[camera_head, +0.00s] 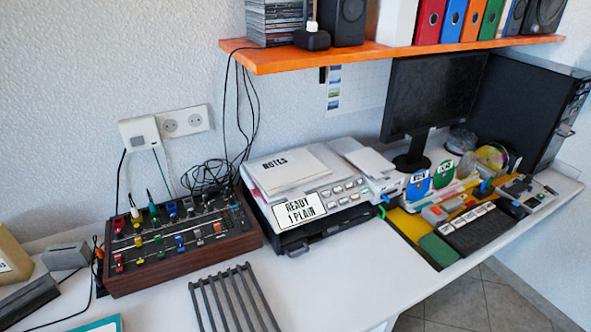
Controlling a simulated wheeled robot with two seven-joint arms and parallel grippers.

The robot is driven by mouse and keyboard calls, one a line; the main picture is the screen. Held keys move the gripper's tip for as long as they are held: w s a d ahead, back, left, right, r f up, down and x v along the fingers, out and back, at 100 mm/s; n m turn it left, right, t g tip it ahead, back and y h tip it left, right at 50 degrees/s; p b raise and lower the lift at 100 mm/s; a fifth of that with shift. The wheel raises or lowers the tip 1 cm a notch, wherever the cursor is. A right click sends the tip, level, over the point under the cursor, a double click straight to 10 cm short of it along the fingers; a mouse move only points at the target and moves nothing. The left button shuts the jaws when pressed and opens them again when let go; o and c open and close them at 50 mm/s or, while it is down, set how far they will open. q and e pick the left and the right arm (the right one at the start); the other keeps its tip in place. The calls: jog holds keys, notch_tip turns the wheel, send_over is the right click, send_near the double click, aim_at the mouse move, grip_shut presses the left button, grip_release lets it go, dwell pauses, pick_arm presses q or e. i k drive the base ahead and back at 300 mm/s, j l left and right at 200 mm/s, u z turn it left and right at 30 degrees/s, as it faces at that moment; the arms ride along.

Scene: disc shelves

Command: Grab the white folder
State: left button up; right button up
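A wide white folder (397,22) stands upright on the orange shelf (300,58), at the left end of a row of folders. Its top is cut off by the picture's upper edge. A red folder (429,22) stands right beside it, then blue (453,21), orange (474,20) and green (492,19) ones. A dark speaker (343,22) stands to its left. Neither of my grippers is in view.
Below the shelf, the white desk holds a wood-sided mixer (180,245), a printer (345,195) with papers, a monitor (432,95) and a black computer tower (522,105). A grey slatted rack (233,300) lies at the front. Cables hang from the shelf's left end.

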aim_at(289, 170)
jog(key=i+l, duration=0.1)
jog(key=l, duration=0.45)
jog(key=i+l, duration=0.1)
jog(key=l, duration=0.45)
jog(key=i+l, duration=0.1)
jog(key=l, duration=0.45)
